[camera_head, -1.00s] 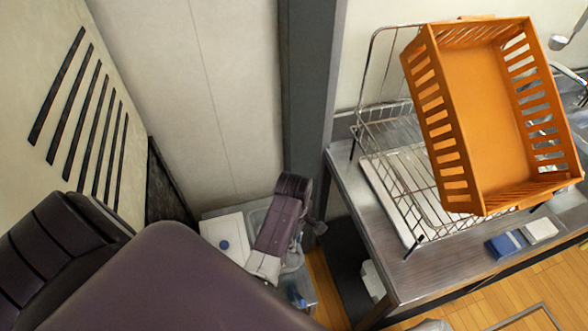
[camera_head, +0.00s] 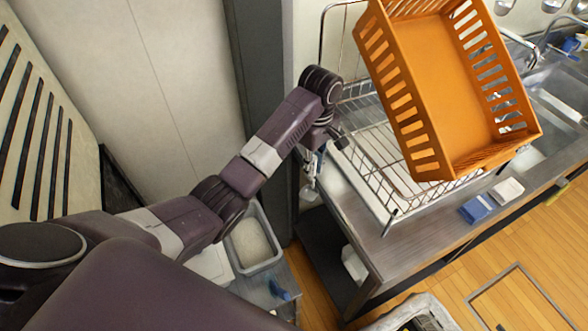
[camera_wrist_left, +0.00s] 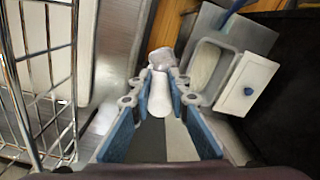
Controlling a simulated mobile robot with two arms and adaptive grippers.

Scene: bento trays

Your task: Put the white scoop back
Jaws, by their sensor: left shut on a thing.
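My left gripper (camera_wrist_left: 160,125) is shut on the white scoop (camera_wrist_left: 160,97), whose pale handle lies between the blue finger pads. The scoop's clear-looking head (camera_wrist_left: 162,58) points away from the gripper. In the head view my left gripper (camera_head: 316,158) hangs beside the left end of the metal counter, and the scoop (camera_head: 309,192) shows small and pale below it. A grey bin with pale grain (camera_head: 279,258) stands lower left of it, partly behind my arm; the bin also shows in the left wrist view (camera_wrist_left: 233,63). My right gripper is out of view.
A wire rack (camera_head: 372,187) stands on the metal counter (camera_head: 375,255), close to my gripper. An orange basket (camera_head: 440,80) is above the rack. Blue and white blocks (camera_head: 476,209) lie on the counter. A white-lidded box (camera_wrist_left: 247,92) stands beside the bin.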

